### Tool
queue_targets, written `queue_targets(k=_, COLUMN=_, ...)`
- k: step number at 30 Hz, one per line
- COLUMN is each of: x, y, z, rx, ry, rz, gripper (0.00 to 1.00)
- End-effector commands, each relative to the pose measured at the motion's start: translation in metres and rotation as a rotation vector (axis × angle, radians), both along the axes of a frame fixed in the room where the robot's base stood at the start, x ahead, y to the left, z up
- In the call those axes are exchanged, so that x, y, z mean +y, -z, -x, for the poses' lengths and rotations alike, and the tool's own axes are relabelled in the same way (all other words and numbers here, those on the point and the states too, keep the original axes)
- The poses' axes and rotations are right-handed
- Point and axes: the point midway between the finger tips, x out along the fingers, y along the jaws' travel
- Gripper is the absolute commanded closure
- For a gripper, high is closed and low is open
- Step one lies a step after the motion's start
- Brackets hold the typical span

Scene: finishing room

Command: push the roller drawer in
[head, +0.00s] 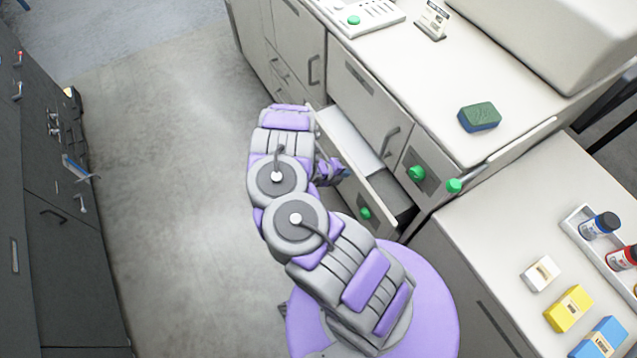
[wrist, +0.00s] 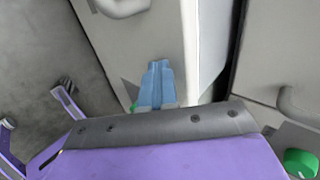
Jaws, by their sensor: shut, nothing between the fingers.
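The roller drawer (head: 378,200) stands pulled out of the pale cabinet in the head view. A green knob (head: 365,213) is on its front, and its pale inside shows as a strip along the open top. No rollers are visible in it. My gripper (head: 343,172) is at the drawer's front, partly hidden by my arm. In the wrist view its blue-grey fingers (wrist: 157,82) are together and empty, pointing at the pale front panel (wrist: 140,35). I cannot tell whether the fingertips touch the panel.
The cabinet's worktop (head: 430,90) carries a green sponge block (head: 479,117). More green knobs (head: 416,174) (head: 454,185) are right of the drawer. A lower-right counter (head: 500,235) holds small boxes and bottles. Dark cabinets (head: 45,200) line the left; the floor (head: 170,180) between is clear.

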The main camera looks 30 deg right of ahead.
Motion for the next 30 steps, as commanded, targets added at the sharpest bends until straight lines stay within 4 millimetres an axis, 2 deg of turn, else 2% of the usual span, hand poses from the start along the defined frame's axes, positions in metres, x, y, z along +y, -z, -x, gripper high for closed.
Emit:
queue_targets(k=1, x=-0.018, y=0.001, z=0.000, rx=-0.004, ry=0.008, rz=0.003, gripper=1.00)
queue_targets(k=3, x=-0.037, y=0.001, z=0.000, rx=-0.004, ry=0.005, rz=0.002, gripper=1.00)
queue_targets(k=9, x=-0.080, y=0.002, z=0.000, rx=-0.002, ry=0.002, rz=0.001, gripper=1.00)
queue_targets(k=12, x=-0.095, y=0.001, z=-0.001, rx=-0.002, ry=0.002, rz=0.003, gripper=1.00)
queue_targets(k=18, x=-0.110, y=0.001, z=-0.001, rx=-0.001, ry=0.000, rz=0.001, gripper=1.00)
queue_targets(k=30, x=-0.116, y=0.001, z=-0.001, rx=-0.002, ry=-0.001, rz=-0.001, gripper=1.00)
